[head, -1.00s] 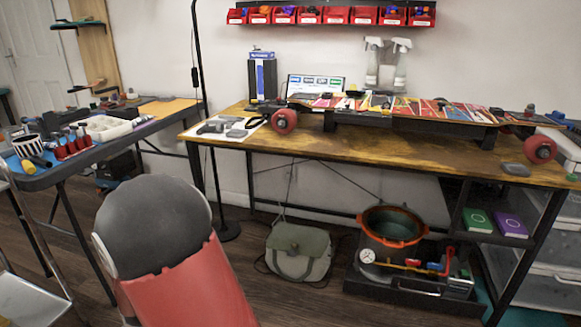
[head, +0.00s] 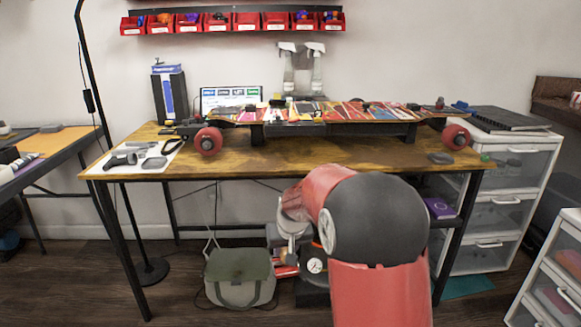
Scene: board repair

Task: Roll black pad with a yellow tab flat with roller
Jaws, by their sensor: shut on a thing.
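A skateboard deck (head: 335,112) with colourful graphics lies raised above the wooden workbench (head: 250,160). A small dark patch with a yellow spot (head: 276,98) shows at the deck's far edge, left of the middle; it may be the black pad, but it is too small to be sure. I cannot make out the roller.
Grey tools lie on a white sheet (head: 135,158) at the bench's left end. Red bins (head: 247,20) hang on the wall. Drawer units (head: 500,195) stand at right. A canvas bag (head: 240,277) and a gauge (head: 315,265) are below the bench. Bare floor shows at lower left.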

